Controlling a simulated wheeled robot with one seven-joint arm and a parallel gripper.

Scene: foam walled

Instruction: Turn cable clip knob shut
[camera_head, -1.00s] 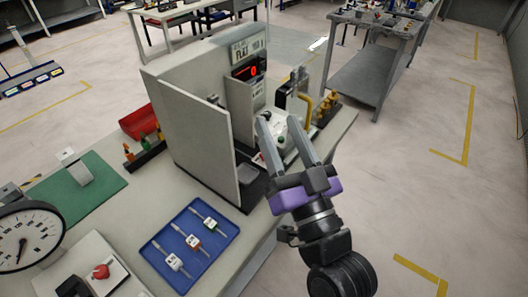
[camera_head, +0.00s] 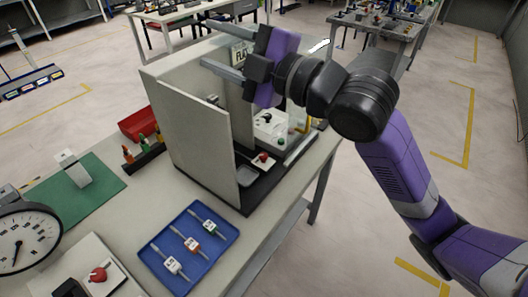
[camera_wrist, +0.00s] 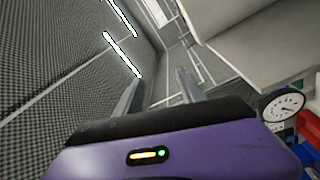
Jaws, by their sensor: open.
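A small red knob (camera_head: 263,158) on a pale base sits on the dark floor inside the grey walled enclosure (camera_head: 196,140). Another red knob (camera_head: 98,274) is on a white plate at the lower left. I cannot tell which is the cable clip knob. My gripper (camera_head: 217,48) is open and empty, held high over the enclosure's top, fingers pointing left, well above the inside knob. In the wrist view my gripper (camera_wrist: 158,78) shows two spread fingers with nothing between them. No knob shows clearly there.
The enclosure's panels stand upright around the inside knob. A white device (camera_head: 270,125) sits behind it. A blue tray (camera_head: 155,270) with labelled pieces, a green mat (camera_head: 100,198), a red bin (camera_head: 138,122) and a round dial (camera_head: 20,240) share the table.

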